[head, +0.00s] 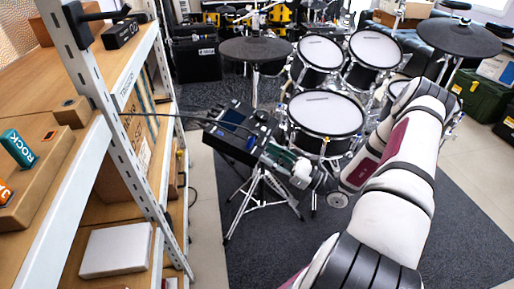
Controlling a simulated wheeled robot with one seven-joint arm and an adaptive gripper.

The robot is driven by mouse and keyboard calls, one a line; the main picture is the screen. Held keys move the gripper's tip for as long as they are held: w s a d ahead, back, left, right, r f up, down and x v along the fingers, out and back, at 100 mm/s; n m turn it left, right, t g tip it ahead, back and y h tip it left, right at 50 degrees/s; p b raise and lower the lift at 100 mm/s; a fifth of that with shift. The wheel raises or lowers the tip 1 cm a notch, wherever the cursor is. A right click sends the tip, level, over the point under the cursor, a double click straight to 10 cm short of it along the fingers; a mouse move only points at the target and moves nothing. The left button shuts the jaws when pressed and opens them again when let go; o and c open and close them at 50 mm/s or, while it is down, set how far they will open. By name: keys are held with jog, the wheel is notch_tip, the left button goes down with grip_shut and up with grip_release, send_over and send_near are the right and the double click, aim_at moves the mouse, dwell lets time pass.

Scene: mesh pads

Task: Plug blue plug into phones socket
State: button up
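My gripper (279,154) is close against the module's right side, in front of the snare drum. Its fingers are small and dark against the module, so I cannot see whether they are open or shut. I cannot make out the blue plug; it may be hidden at the gripper or against the module. A thin dark cable (177,115) runs from the left shelf to the module.
A metal shelf (130,165) with boxes stands close on the left. Drums (325,113) and cymbal pads (256,49) stand behind and right of my gripper. The dark carpet (440,250) is clear at the lower right. Black amplifiers (197,60) stand behind.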

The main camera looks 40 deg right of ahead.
jog(key=shift+v, duration=1.95)
jog(key=shift+w+d, duration=0.1)
